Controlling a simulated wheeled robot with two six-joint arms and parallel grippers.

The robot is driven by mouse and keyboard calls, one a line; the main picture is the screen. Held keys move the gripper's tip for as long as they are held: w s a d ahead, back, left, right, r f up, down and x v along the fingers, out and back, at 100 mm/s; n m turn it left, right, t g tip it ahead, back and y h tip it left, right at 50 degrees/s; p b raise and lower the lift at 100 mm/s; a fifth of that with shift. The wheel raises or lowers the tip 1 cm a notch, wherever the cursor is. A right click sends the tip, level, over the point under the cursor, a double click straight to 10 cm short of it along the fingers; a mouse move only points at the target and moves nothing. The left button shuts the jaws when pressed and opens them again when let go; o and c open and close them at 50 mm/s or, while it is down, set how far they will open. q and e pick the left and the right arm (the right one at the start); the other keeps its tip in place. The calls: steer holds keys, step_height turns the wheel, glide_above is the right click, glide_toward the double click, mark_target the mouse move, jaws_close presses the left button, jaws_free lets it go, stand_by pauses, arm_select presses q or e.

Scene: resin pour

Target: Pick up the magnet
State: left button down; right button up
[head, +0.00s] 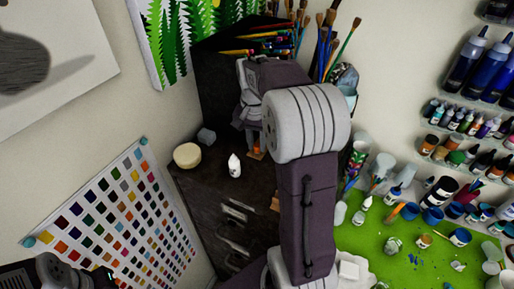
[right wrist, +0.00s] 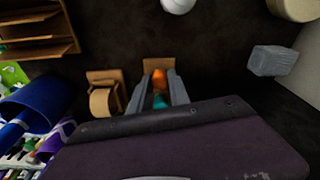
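My right gripper (head: 255,141) reaches down over the dark cabinet top. In the right wrist view its two grey fingers (right wrist: 162,88) are apart, one on each side of a small orange and teal object (right wrist: 159,77). This object may be the magnet, but its shape is mostly hidden. It is at a small wooden block (right wrist: 155,64); its orange part also shows in the head view (head: 258,150). I cannot see clear contact with the fingers. Part of my left arm (head: 52,271) shows at the lower left; its finger opening is not clear.
A white bottle (head: 234,166), a cream round tub (head: 187,155) and a grey block (head: 206,135) stand near the gripper. A wooden holder with a tan roll (right wrist: 103,94) is close on the left. Paint pots crowd the green mat (head: 425,262).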

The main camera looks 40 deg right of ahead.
jaws_close()
